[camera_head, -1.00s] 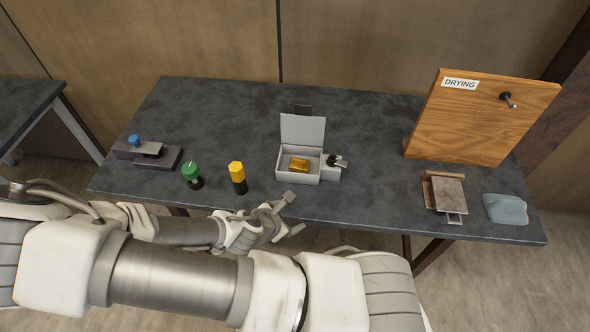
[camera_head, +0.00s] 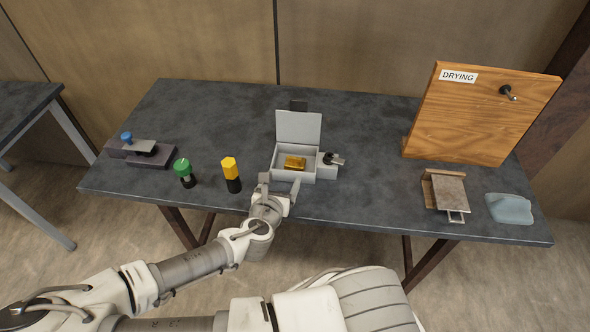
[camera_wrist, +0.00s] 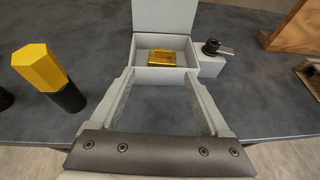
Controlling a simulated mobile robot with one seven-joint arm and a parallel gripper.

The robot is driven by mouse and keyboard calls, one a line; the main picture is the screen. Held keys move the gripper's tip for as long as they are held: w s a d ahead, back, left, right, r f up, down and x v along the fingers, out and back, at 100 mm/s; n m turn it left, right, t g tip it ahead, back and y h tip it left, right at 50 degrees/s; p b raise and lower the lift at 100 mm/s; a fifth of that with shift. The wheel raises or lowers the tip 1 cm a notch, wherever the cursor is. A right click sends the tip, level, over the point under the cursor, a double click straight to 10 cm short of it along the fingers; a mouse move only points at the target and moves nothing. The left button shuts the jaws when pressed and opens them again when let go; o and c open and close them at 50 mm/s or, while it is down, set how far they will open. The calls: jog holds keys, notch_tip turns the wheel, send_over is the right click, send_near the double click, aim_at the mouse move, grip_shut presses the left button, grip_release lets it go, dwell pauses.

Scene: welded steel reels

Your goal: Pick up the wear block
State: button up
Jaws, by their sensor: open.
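The wear block appears to be the small gold block (camera_head: 295,163) lying inside an open grey box (camera_head: 280,173) with its lid raised at the back. In the wrist view the gold block (camera_wrist: 161,57) sits on the floor of the box (camera_wrist: 150,76), ahead of my fingers. My gripper (camera_head: 280,183) is at the front edge of the table, just in front of the box. Its two fingers (camera_wrist: 167,92) are open and apart, with nothing between them. The underside of the block is hidden.
A yellow-topped black post (camera_head: 231,174) and a green-knobbed post (camera_head: 184,172) stand left of the box. A lever fixture (camera_head: 331,160) adjoins the box on the right. A wooden DRYING board (camera_head: 480,115), a plate holder (camera_head: 446,192) and a blue-grey cloth-like item (camera_head: 510,209) are farther right.

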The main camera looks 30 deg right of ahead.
aim_at(295, 157)
jog(key=shift+f+b+x, duration=0.25)
jog(key=shift+b+x, duration=1.6)
jog(key=shift+b, duration=0.9)
jog(key=b+x, duration=0.1)
jog(key=x, duration=0.3)
jog(key=shift+d+r, duration=0.15)
jog(key=shift+d+b+x, duration=0.25)
jog(key=shift+b+x, duration=0.35)
jog(key=shift+x, duration=2.2)
jog(key=shift+s+r, duration=0.1)
jog(key=shift+s, duration=0.1)
grip_shut()
